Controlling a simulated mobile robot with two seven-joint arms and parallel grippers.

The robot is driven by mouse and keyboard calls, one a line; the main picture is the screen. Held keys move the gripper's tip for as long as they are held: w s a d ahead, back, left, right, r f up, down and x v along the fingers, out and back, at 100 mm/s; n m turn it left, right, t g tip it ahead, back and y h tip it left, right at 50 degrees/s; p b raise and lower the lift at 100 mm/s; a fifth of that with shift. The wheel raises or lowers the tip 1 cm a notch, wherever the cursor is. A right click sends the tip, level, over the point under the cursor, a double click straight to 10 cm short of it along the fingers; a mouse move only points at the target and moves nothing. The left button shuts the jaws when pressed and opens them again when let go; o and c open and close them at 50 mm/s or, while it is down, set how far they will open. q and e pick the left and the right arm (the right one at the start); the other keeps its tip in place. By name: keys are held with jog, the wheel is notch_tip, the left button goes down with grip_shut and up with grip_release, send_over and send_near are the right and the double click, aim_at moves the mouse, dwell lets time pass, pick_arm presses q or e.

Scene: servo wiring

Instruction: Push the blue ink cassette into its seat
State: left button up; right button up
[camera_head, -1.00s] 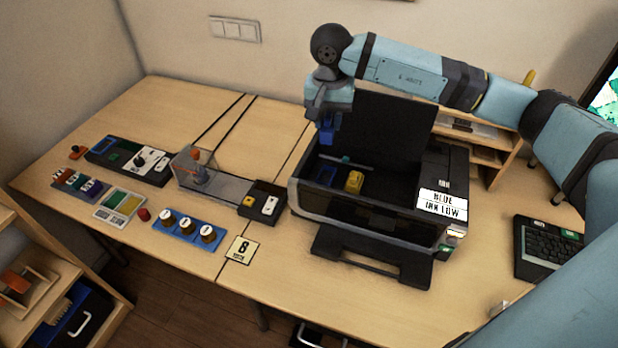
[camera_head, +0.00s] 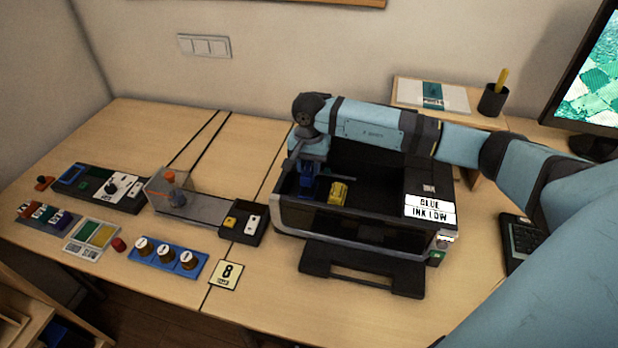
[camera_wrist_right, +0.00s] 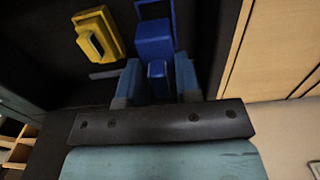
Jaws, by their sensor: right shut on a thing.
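The blue ink cassette (camera_head: 306,186) is in the open printer (camera_head: 350,236), at the left of its bay, over or in the blue-rimmed seat. My right gripper (camera_head: 308,172) comes down from above and is shut on it. In the right wrist view the blue cassette (camera_wrist_right: 154,42) shows between the two fingers (camera_wrist_right: 158,82), with part of a blue frame (camera_wrist_right: 157,10) beyond it. The yellow cassette (camera_head: 338,192) sits just right of the blue one, apart from it. How deep the blue cassette sits is hidden by my gripper. My left gripper is not in view.
The printer's front panel carries a label (camera_head: 430,206) reading "BLUE INK LOW". A black tray (camera_head: 362,278) sticks out in front. A small black switch box (camera_head: 243,222) stands close to the printer's left.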

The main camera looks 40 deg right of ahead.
aim_at(309, 177)
notch_tip(309, 177, down, 5)
jog(key=shift+r, duration=0.2)
jog(key=shift+f, duration=0.2)
jog(key=shift+f, duration=0.1)
jog(key=o, duration=0.9)
jog(key=shift+o, duration=0.2)
notch_tip(309, 177, up, 11)
jog(key=shift+r+b, duration=0.2)
jog(key=shift+b, duration=0.15)
jog(key=shift+r, duration=0.45)
